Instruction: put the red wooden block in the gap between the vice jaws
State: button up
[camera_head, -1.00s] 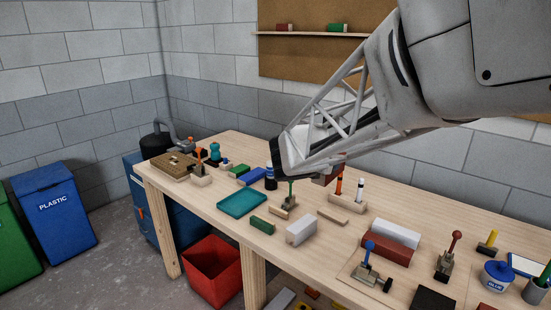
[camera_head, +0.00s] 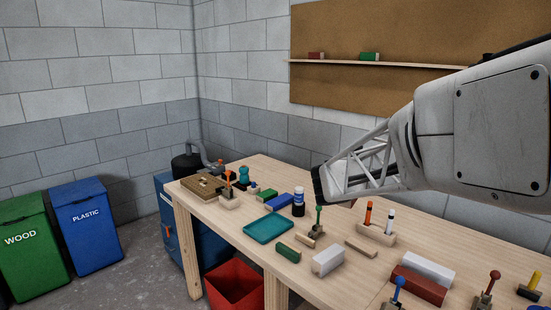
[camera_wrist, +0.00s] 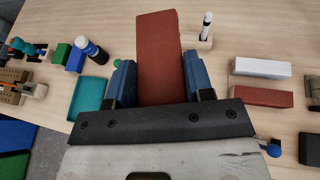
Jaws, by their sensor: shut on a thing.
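My gripper (camera_wrist: 152,84) is shut on the red wooden block (camera_wrist: 160,52). In the wrist view its blue fingers press the block from both sides, and the block's far end points away from the gripper, over the table. In the head view my arm hides the fingers and nearly all of the block. I cannot clearly make out the vice jaws. A white bar (camera_wrist: 262,68) and a separate red bar (camera_wrist: 262,96) lie side by side with a strip between them, right of the gripper; I cannot tell whether they belong to a vice.
On the wooden table stand a teal tray (camera_head: 269,228), a dark bottle (camera_head: 298,203), a green-knobbed clamp (camera_head: 318,222), a white block (camera_head: 327,262) and a pen holder (camera_head: 375,234). A blue-knobbed clamp (camera_head: 398,286) stands near the front. Bare tabletop lies between these things.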

jog(key=w+d+f+n+t+y, duration=0.2)
jog(key=w+f+n+y, duration=0.4)
jog(key=w+f, duration=0.3)
jog(key=shift+w+d+y, duration=0.5)
jog(key=shift+w+d, duration=0.1)
jog(key=shift+w, duration=1.1)
jog(key=shift+a+f, duration=0.1)
jog(key=a, duration=0.6)
jog(key=shift+a, duration=0.4)
jog(key=shift+s, duration=0.1)
dwell(1.7)
jog(key=s+a+f+n+g+y, duration=0.1)
jog(key=s+a+f+n+y, duration=0.1)
jog(key=s, duration=0.4)
jog(key=s+a+f+n+g+y, duration=0.1)
jog(key=s+a+f+n+y, duration=0.1)
jog(key=s, duration=0.5)
jog(key=s+a+f+n+g+y, duration=0.1)
jog(key=s+a+f+n+y, duration=0.1)
jog(key=s+f+n+y, duration=0.2)
jog(key=shift+s+a+f+n+g+y, duration=0.35)
jog(key=shift+s+n+y, duration=0.35)
jog(key=shift+s, duration=0.5)
